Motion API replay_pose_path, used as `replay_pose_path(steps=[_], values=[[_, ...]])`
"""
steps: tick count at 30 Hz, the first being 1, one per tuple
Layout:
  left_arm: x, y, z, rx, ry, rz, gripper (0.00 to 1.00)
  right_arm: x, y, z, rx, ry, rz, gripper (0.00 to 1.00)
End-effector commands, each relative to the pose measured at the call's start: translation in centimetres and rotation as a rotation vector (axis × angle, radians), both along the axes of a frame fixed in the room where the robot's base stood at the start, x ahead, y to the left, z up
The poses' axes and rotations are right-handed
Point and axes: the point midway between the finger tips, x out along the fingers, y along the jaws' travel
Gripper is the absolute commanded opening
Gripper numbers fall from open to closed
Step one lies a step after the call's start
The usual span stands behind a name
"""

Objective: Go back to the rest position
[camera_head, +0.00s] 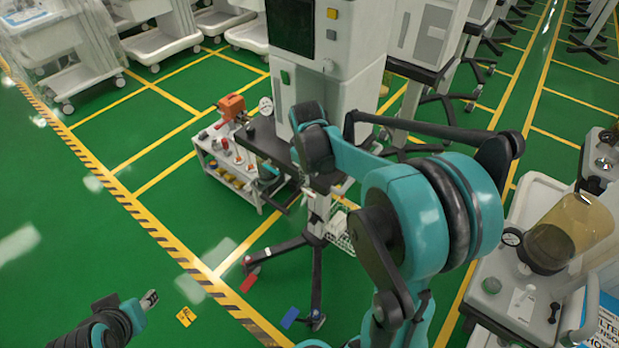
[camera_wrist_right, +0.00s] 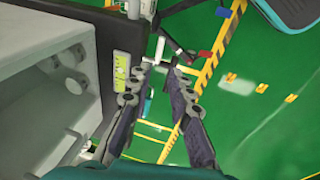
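My right gripper (camera_wrist_right: 158,72) shows in the right wrist view with its two dark fingers apart. Nothing is held between the fingertips; the floor and a pale post show beyond the gap. In the head view my teal right arm is bent at the right of centre, reaching toward the tall grey anaesthesia machine (camera_head: 350,100), and its fingers are hard to make out. My left gripper (camera_head: 150,298) is low at the left, over green floor; its tip is too small to tell open from shut.
A small white cart (camera_head: 228,170) with an orange device (camera_head: 231,106) stands beside the machine. Another machine with an amber canister (camera_head: 572,233) stands close at the right. White carts (camera_head: 160,40) line the back. Open green floor (camera_head: 70,190) lies at the left.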

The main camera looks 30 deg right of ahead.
Motion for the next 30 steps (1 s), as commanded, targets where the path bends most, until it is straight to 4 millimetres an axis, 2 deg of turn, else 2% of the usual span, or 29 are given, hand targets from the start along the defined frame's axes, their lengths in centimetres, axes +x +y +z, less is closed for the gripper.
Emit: replay_pose_path(steps=[17, 20, 23, 27, 30], values=[[0.0, 0.0, 0.0, 0.000, 0.000, 0.000, 0.40, -0.3, 0.4, 0.4, 0.002, -0.009, -0.005, 0.20], [0.0, 0.0, 0.0, 0.000, 0.000, 0.000, 0.40, -1.5, 1.7, 1.5, 0.011, -0.041, -0.024, 0.20], [0.0, 0.0, 0.0, 0.000, 0.000, 0.000, 0.40, -3.5, 3.7, 3.2, 0.031, -0.100, -0.063, 0.20], [0.0, 0.0, 0.0, 0.000, 0.000, 0.000, 0.40, -7.3, 6.9, 5.1, 0.077, -0.200, -0.134, 0.20], [0.0, 0.0, 0.0, 0.000, 0.000, 0.000, 0.40, -10.0, 9.0, 5.7, 0.120, -0.269, -0.185, 0.20]])
